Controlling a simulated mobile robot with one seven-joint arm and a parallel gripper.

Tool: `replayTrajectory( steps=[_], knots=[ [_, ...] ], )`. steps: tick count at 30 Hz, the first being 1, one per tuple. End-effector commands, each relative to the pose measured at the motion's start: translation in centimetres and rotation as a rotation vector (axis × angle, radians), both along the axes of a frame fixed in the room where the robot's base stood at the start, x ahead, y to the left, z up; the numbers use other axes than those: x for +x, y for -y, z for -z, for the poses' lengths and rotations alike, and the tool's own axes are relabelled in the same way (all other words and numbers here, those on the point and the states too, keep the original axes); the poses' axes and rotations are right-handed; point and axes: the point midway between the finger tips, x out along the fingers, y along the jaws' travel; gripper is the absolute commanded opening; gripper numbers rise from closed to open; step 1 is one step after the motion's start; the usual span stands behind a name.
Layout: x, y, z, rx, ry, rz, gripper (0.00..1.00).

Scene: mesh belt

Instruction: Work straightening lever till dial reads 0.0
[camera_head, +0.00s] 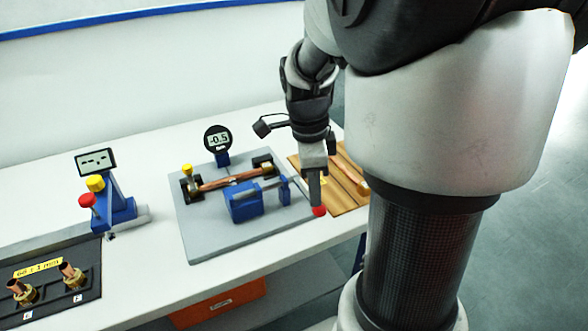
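The dial (217,139) stands at the back of a grey plate (215,237) and reads -0.5. A copper rod (229,180) lies across two dark supports in front of it. A blue block (246,203) with a metal rod stands in front of the copper rod. A red knob (319,211), apparently the lever's end, shows at the plate's right edge. My gripper (315,190) points down right beside the red knob. I cannot tell whether it touches the knob, and its fingers overlap from this angle, so their opening is hidden.
A blue gauge stand (115,212) with yellow and red knobs and a display showing dashes stands at left. A dark tray (78,296) with copper-and-brass fittings is at front left. A wooden board (344,190) lies right of the plate. An orange bin (222,302) sits below the table.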

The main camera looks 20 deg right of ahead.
Motion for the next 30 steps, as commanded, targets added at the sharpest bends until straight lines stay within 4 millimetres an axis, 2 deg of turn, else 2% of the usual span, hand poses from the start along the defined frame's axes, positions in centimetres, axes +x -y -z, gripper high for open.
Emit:
replayTrajectory(
  steps=[9, 20, 26, 30],
  knots=[
    [1.1, -2.8, -1.1, 0.000, -0.001, -0.003, 0.00],
    [1.2, -2.9, -1.4, 0.000, 0.000, -0.001, 0.00],
    [1.4, -3.1, -4.6, 0.000, 0.004, -0.001, 0.00],
    [1.5, -3.4, -8.1, 0.000, 0.005, -0.001, 0.00]
  ],
)
